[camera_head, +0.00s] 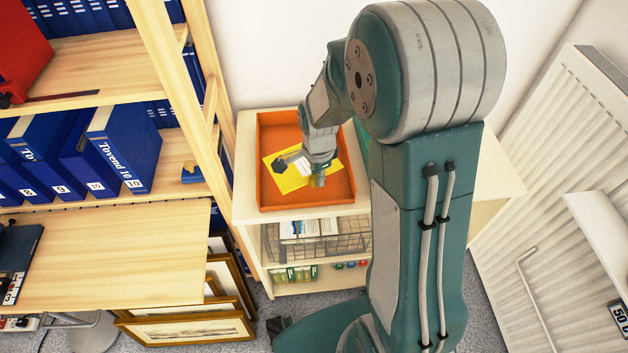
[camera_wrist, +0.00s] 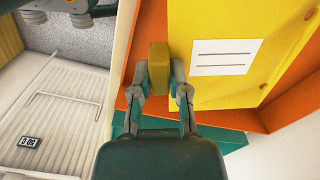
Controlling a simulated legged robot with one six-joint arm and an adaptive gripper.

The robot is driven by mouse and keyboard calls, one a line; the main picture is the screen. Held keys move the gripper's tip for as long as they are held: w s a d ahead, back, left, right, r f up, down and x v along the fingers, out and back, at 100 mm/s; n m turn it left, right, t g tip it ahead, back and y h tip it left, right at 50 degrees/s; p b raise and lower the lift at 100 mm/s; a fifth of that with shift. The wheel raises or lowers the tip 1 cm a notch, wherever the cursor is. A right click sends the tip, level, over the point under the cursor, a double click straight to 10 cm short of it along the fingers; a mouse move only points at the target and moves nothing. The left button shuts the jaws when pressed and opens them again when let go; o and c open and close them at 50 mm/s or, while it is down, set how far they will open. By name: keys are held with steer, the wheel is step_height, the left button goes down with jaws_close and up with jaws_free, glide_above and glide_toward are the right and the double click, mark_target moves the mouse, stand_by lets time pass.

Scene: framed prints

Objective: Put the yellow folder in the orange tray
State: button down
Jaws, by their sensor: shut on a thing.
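The yellow folder (camera_head: 288,182) is flat and bright yellow with a white label. In the head view it lies within the outline of the orange tray (camera_head: 344,188), turned at an angle to its walls. The folder (camera_wrist: 205,92) also fills the upper right of the wrist view, with the orange tray (camera_wrist: 232,115) around it. My gripper (camera_head: 318,178) points down over the tray. In the wrist view my gripper (camera_wrist: 160,76) is shut on a darker yellow block at the folder's edge. I cannot tell whether the folder touches the tray floor. My gripper hides part of it.
The tray stands on a pale cabinet (camera_head: 245,165) with a wire basket (camera_head: 345,243) below. A wooden shelf with blue binders (camera_head: 125,150) is at the left. Framed prints (camera_head: 190,328) lean beneath the desk (camera_head: 110,260). A white radiator (camera_head: 560,180) is at the right.

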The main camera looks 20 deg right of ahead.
mark_target(317, 194)
step_height(317, 194, down, 5)
stand_by(0.3)
steer(key=c, duration=0.9)
jaws_free()
